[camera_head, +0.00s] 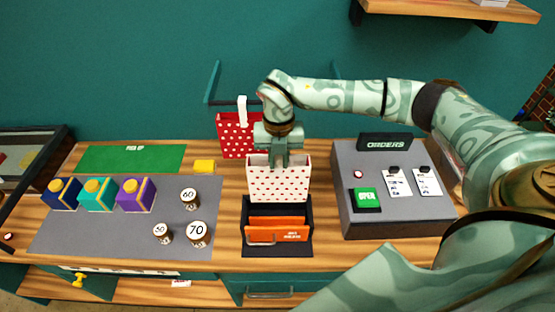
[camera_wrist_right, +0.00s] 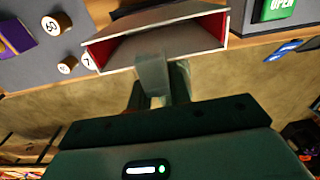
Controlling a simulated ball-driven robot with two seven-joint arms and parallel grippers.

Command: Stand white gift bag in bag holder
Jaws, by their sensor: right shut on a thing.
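The white gift bag (camera_head: 279,184) with red dots is upright in the middle of the counter in the head view. My right gripper (camera_head: 283,160) points down and is shut on its upper rim. In the right wrist view the bag (camera_wrist_right: 160,45) shows its open mouth, with my right gripper's fingers (camera_wrist_right: 155,85) at one long rim. A dark holder (camera_head: 250,213) with an orange front panel (camera_head: 278,229) is directly below and in front of the bag. The bag's base is hidden behind it, so I cannot tell whether it is inside. My left gripper is not in view.
A red dotted bag (camera_head: 235,135) stands behind, to the left. A grey orders console (camera_head: 390,218) is close on the right. On the left, a grey mat (camera_head: 105,225) holds several coloured boxes and numbered round pieces (camera_head: 197,233). A green pad (camera_head: 120,158) lies behind it.

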